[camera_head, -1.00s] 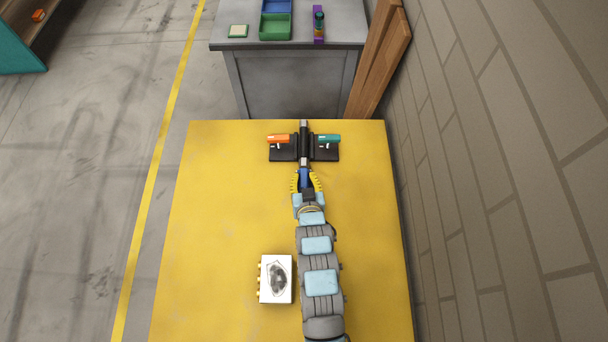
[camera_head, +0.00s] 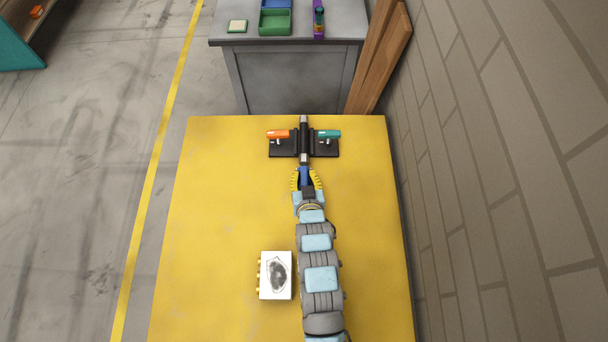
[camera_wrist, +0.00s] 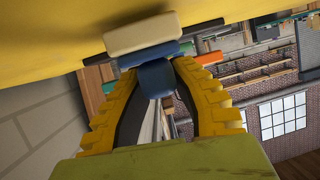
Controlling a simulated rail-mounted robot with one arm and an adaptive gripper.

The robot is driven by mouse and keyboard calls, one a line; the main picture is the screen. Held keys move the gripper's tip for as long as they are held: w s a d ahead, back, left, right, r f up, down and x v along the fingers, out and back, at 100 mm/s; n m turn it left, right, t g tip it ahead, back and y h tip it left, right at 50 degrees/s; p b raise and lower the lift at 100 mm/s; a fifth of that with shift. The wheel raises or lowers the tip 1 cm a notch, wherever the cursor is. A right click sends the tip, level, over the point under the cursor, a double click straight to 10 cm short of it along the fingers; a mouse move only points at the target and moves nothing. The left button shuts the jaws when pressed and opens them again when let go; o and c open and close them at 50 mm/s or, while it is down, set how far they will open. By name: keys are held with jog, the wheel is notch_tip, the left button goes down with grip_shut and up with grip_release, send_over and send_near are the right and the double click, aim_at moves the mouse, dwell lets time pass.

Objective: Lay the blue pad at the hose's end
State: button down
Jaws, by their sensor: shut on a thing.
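My gripper (camera_head: 306,176) reaches forward over the yellow table and is shut on a blue piece, the blue pad (camera_head: 305,172). The blue piece also shows between the yellow fingers in the wrist view (camera_wrist: 156,77). A dark cylinder, seemingly the hose (camera_head: 304,131), with pale grey ends lies between two black clamps. Its near grey end (camera_head: 304,158) is just beyond the blue piece; I cannot tell whether they touch. A cream block (camera_wrist: 140,33) and a flat blue part (camera_wrist: 152,55) show past the fingertips in the wrist view.
The clamps carry an orange handle (camera_head: 278,134) and a teal handle (camera_head: 328,134). A white box (camera_head: 276,275) with a dark mark stands left of my arm. The yellow table (camera_head: 225,200) is clear at left. A grey bench (camera_head: 290,80) stands behind; a brick wall is right.

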jog(key=shift+f, duration=0.3)
jog(key=c, duration=0.9)
grip_release()
jog(key=shift+c, duration=0.2)
jog(key=v, duration=1.1)
jog(key=shift+s+r, duration=0.2)
jog(key=shift+s, duration=0.25)
